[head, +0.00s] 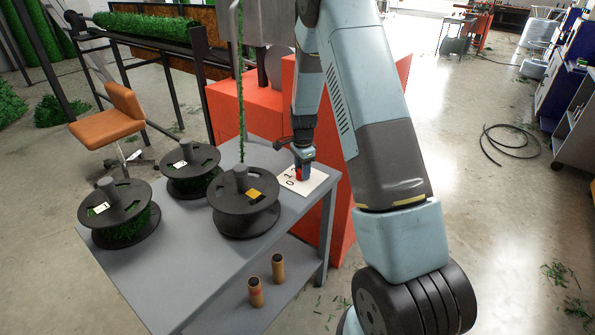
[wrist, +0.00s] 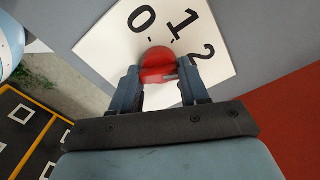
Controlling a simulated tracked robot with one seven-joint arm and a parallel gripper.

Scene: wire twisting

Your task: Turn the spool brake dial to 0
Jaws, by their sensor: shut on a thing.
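The spool brake dial is a red round knob (wrist: 156,60) on a white plate (wrist: 100,45) printed 0, 1 and 2. The plate (head: 316,183) lies at the right end of the grey table, and a bit of red dial (head: 299,174) shows beneath my gripper (head: 304,170). My gripper (wrist: 160,82) points down, with its two fingers on opposite sides of the knob, shut on it. In the wrist view, 0 is up and left of the knob, 1 up and right, 2 farther right. I cannot tell which number the dial points at.
Three black spools stand on the grey table (head: 170,270): front (head: 245,222), left (head: 104,232) and back (head: 180,158). A green strand rises from the front spool. Orange-red machine housing (head: 260,112) stands behind. Two copper-coloured tubes (head: 278,268) stand on the lower shelf.

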